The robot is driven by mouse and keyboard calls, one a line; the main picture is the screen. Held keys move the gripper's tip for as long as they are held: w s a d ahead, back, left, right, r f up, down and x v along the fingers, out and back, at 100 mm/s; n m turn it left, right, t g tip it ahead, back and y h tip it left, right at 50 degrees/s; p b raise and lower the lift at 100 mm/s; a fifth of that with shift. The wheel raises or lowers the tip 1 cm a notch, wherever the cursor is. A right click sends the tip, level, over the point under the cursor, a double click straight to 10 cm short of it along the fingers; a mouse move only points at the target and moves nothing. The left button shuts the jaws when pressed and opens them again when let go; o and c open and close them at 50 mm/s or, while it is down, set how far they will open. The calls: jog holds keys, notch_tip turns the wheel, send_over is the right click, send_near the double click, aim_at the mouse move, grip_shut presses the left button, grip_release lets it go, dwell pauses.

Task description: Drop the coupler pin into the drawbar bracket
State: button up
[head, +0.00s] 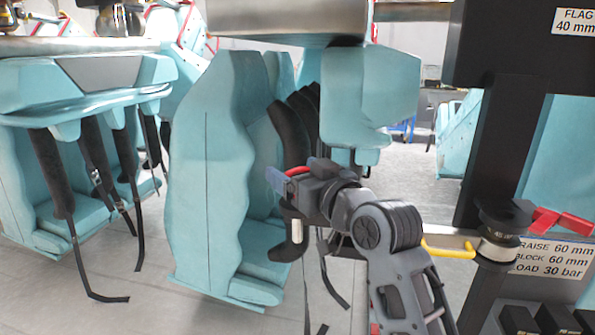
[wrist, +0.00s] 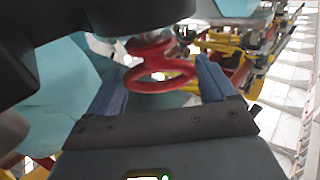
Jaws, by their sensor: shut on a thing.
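My gripper (head: 283,178) is left of centre in the head view, in front of a teal seat car. In the wrist view its two blue-grey fingers (wrist: 160,85) flank a red ring, which I take to be the handle of the coupler pin (wrist: 160,86). The gripper is shut on it. Some of the red also shows at the jaws in the head view (head: 298,171). The pin's shaft is not clear in either view. I cannot make out the drawbar bracket with certainty.
A teal seat (head: 215,180) with black restraints (head: 292,130) stands close behind the gripper. A black post (head: 500,130) with a jack-like part (head: 503,230) and yellow handle (head: 448,250) stands at right. Yellow and red framework (wrist: 235,55) fills the wrist view's upper right.

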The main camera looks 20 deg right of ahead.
dwell(0.3)
jog(key=o, duration=1.2)
jog(key=shift+c, duration=0.2)
jog(key=shift+f, duration=0.1)
jog(key=s+d+b, duration=0.1)
jog(key=s, duration=0.6)
jog(key=shift+s, duration=0.35)
jog(key=shift+d, duration=0.1)
